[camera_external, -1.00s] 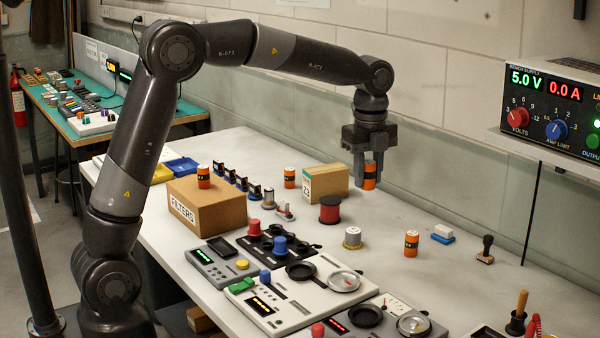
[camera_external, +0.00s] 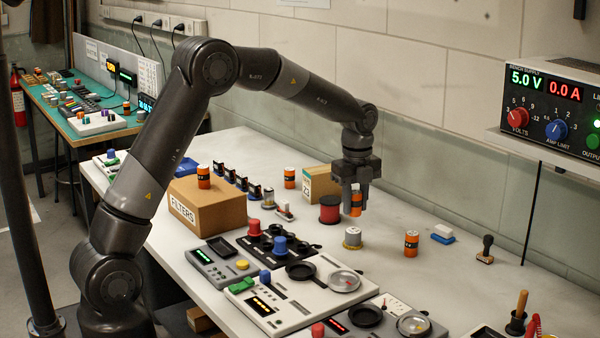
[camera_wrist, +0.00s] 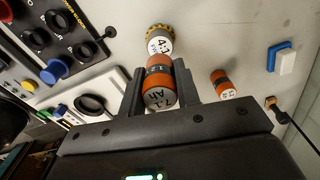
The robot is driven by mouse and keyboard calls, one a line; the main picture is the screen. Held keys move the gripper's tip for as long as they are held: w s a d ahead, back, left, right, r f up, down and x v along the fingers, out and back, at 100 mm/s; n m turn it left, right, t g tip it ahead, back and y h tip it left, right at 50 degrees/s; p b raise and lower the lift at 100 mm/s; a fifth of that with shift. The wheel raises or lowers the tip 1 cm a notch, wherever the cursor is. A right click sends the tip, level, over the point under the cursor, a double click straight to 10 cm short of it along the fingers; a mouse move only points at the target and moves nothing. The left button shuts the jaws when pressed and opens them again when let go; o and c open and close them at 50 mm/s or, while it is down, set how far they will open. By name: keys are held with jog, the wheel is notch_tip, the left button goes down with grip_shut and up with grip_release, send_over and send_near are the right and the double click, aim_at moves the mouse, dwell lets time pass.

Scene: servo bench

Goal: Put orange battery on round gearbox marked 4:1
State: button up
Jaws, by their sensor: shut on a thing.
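My gripper (camera_external: 355,194) is shut on an orange battery (camera_external: 356,206) with a black band and holds it upright above the bench. In the wrist view the battery (camera_wrist: 158,76) sits between the two fingers. The round gearbox (camera_external: 352,240), grey with a yellowish toothed rim, stands on the bench below the held battery. A gap shows between them in the external view. In the wrist view the gearbox (camera_wrist: 160,40) shows the mark 4:1 and lies just beyond the battery, which partly covers it.
Other orange batteries stand right of the gearbox (camera_external: 411,244), at the back (camera_external: 290,178) and on the FILTERS box (camera_external: 204,177). A dark red spool (camera_external: 329,210) stands close by, left of the gripper. Panels with knobs (camera_external: 305,290) fill the front.

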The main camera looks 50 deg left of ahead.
aim_at(354, 216)
jog(key=shift+a+f, duration=0.1)
jog(key=shift+f, duration=1.95)
jog(key=shift+f, duration=0.2)
jog(key=o, duration=1)
jog(key=shift+o, duration=0.2)
jog(key=shift+r, duration=0.1)
